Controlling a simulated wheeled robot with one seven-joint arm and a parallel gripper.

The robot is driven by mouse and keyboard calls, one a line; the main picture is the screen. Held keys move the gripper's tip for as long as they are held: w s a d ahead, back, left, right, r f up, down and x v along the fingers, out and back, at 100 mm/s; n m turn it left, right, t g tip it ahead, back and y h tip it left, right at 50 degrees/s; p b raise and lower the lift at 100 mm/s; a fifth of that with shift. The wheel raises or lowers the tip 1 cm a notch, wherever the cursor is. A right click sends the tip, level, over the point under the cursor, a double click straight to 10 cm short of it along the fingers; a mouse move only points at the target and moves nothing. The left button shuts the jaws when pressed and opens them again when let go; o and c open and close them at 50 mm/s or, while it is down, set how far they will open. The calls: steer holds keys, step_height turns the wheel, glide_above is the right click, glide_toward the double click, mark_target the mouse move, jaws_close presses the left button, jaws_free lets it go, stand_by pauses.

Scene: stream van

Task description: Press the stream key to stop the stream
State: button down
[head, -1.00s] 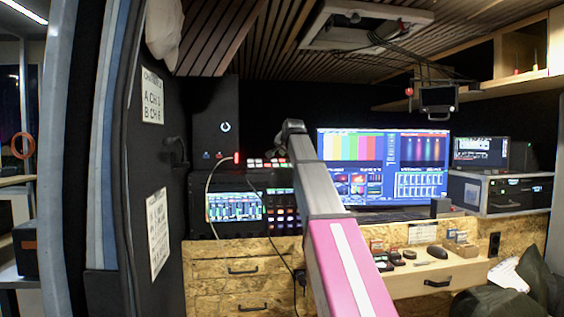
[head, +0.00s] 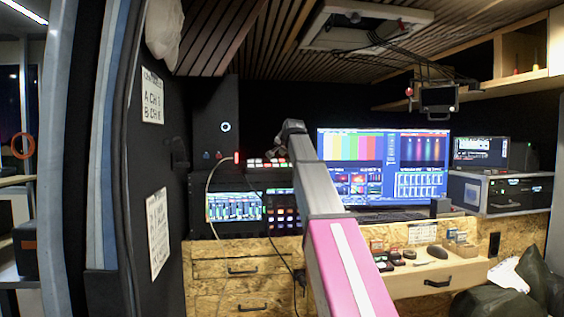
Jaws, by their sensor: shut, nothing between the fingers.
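My arm reaches in from the bottom of the head view towards the back desk. My gripper (head: 279,143) is a small dark shape at its far end, in front of the equipment and just above a row of white and red keys (head: 262,163). It is shut and holds nothing. A key panel (head: 283,212) with several coloured, lit keys stands below, partly behind my arm. I cannot tell which key is the stream key. I cannot tell whether the gripper touches any key. A small red light (head: 237,157) glows left of the key row.
A large monitor (head: 350,146) with colour bars stands right of my arm. A small screen (head: 233,207) is at left. A dark cabinet (head: 214,120) stands behind. Small items lie on the wooden drawer unit (head: 420,278). A dark wall (head: 150,190) bounds the left side.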

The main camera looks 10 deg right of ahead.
steer(key=shift+f, duration=0.15)
steer(key=shift+w+f, duration=0.1)
steer(key=shift+f, duration=0.15)
steer(key=shift+w+f, duration=0.1)
steer(key=shift+f, duration=0.3)
stand_by(0.9)
steer(key=shift+r, duration=0.15)
steer(key=shift+s+r, duration=0.2)
steer(key=shift+r, duration=0.45)
steer(key=r, duration=0.2)
steer(key=s+r, duration=0.1)
steer(key=r, duration=0.2)
steer(key=shift+s, duration=0.1)
stand_by(0.5)
stand_by(0.5)
